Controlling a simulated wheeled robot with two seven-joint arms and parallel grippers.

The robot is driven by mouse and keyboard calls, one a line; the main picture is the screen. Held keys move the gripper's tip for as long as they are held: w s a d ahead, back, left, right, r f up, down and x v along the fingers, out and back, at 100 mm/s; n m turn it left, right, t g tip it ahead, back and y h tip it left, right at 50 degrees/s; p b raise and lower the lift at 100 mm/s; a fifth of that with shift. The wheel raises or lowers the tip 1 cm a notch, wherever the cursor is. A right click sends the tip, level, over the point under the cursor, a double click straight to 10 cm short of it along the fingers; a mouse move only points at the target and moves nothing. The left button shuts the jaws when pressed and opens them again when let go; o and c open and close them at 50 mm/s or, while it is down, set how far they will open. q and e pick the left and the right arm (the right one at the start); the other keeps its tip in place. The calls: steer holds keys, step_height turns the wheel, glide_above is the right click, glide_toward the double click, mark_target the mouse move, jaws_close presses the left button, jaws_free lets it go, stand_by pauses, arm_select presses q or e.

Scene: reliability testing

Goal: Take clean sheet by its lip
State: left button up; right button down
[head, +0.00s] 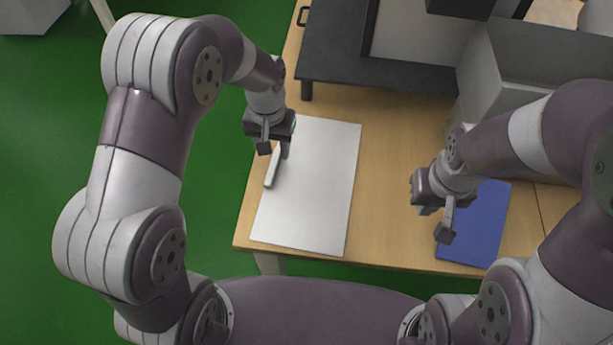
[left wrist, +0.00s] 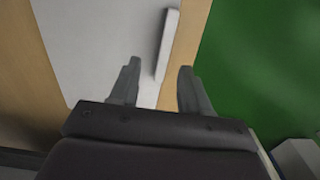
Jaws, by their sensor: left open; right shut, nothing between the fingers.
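The clean sheet (head: 318,190) is a flat white rectangle lying on the wooden table. Its lip (head: 272,167) is a raised white bar along the sheet's left edge. My left gripper (head: 274,150) is open above the sheet's left edge, close to the lip's far end. In the left wrist view the sheet (left wrist: 95,45) fills the left part. There the lip (left wrist: 167,45) lies ahead of the gap between the fingers of my left gripper (left wrist: 160,90). I cannot tell whether a finger touches it. My right gripper (head: 432,222) is shut and empty, above the table's right part near a blue mat.
The blue mat (head: 475,228) lies at the right front. A dark raised stand (head: 375,75) and a grey box (head: 540,75) stand at the back. The table (head: 390,200) is bare between sheet and mat. Green floor (head: 40,150) lies left of the table.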

mark_target(272, 165)
arm_select(q)
steer(key=f, duration=0.5)
steer(key=shift+a+f, duration=0.35)
steer(key=shift+f, duration=0.05)
jaws_close()
steer(key=shift+s, duration=0.1)
